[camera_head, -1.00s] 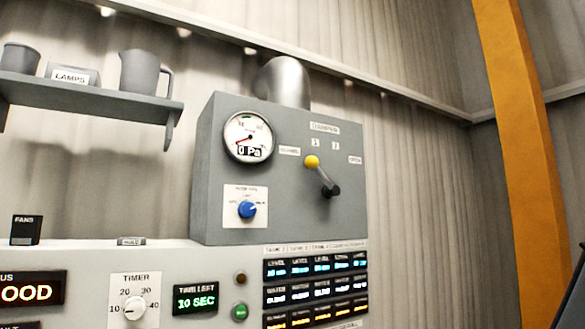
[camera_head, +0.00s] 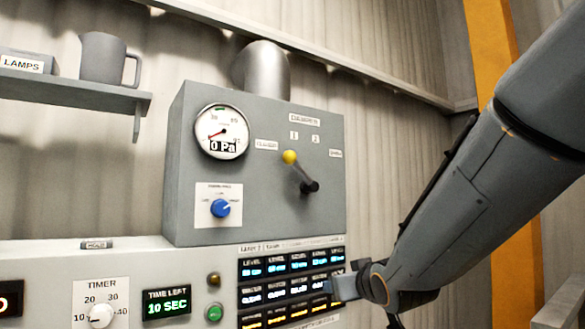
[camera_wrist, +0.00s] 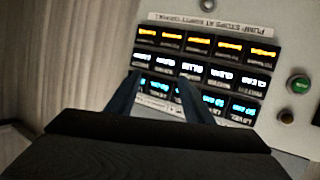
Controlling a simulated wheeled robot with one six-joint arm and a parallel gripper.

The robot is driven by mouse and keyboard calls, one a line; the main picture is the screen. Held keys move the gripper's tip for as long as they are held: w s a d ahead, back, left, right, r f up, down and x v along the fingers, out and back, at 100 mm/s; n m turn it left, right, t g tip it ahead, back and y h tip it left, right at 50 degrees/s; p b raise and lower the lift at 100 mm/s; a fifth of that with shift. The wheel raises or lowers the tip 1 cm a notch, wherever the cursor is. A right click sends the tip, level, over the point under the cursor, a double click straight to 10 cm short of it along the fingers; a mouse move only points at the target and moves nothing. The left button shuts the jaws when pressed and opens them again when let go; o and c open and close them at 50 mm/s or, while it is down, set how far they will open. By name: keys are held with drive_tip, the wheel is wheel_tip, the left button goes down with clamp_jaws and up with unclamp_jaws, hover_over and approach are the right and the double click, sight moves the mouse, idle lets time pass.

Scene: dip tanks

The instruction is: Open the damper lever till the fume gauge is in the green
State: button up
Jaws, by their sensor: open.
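The damper lever (camera_head: 299,171) is on the front of a grey box, with a yellow knob (camera_head: 290,157) at its upper left end and a dark pivot at its lower right. The knob points up and left, toward the label on the left side. The round fume gauge (camera_head: 221,132) reads 0 Pa, its red needle pointing to the lower left; a small green mark shows at the top of the dial. My gripper (camera_wrist: 157,82) is open and empty in the wrist view, its two dark fingers in front of the display panel. In the head view its fingers are mostly hidden, below and right of the lever.
A blue rotary knob (camera_head: 220,208) is on the box below the gauge. The console below bears a timer dial (camera_head: 101,315), a green button (camera_head: 214,313) and rows of lit displays (camera_head: 290,290). A shelf (camera_head: 70,94) with a jug (camera_head: 108,58) is at upper left. An orange post (camera_head: 510,270) stands at right.

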drive_tip(key=a+r+n+t+y+p, duration=0.1)
drive_tip(key=a+r+n+t+y, duration=0.3)
drive_tip(key=r, duration=1.1)
drive_tip(key=t+y+p, duration=0.1)
drive_tip(key=y+p, duration=0.1)
drive_tip(key=y, duration=0.2)
approach(292, 159)
drive_tip(key=x, duration=0.3)
drive_tip(key=shift+t+h, duration=0.3)
drive_tip(key=shift+p+x, duration=1.15)
drive_tip(key=shift+x, duration=2.35)
clamp_jaws()
